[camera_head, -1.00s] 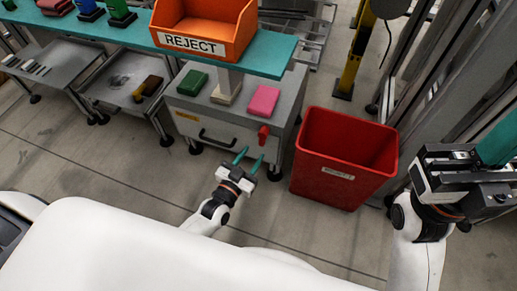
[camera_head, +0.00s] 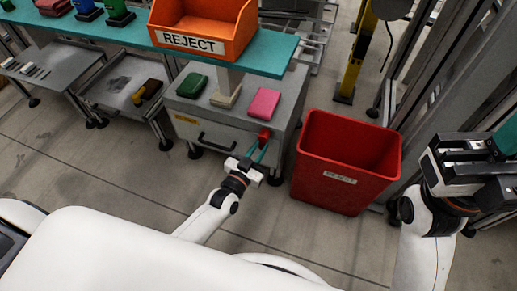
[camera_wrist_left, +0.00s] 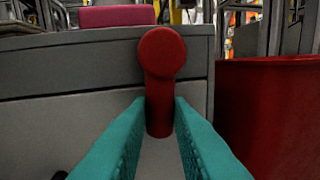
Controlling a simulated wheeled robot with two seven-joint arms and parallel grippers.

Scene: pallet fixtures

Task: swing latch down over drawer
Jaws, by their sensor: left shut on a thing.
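The red latch (camera_head: 264,134) is on the right part of the grey drawer cabinet's front. In the left wrist view the latch (camera_wrist_left: 161,58) has a round head at the top and a bar hanging below it, close to upright. My left gripper (camera_head: 258,150) has its teal fingers on either side of the bar, shut on it. The drawer (camera_head: 190,131) looks closed, with a dark handle (camera_head: 217,146) left of the latch. My right gripper (camera_head: 492,150) is at the right edge, partly cut off, away from the cabinet; its opening is unclear.
A red bin (camera_head: 340,185) stands just right of the cabinet. Green (camera_head: 192,85) and pink (camera_head: 264,103) blocks lie on the cabinet top. An orange REJECT tray (camera_head: 205,38) sits on the teal shelf (camera_head: 274,58) above. The floor in front is clear.

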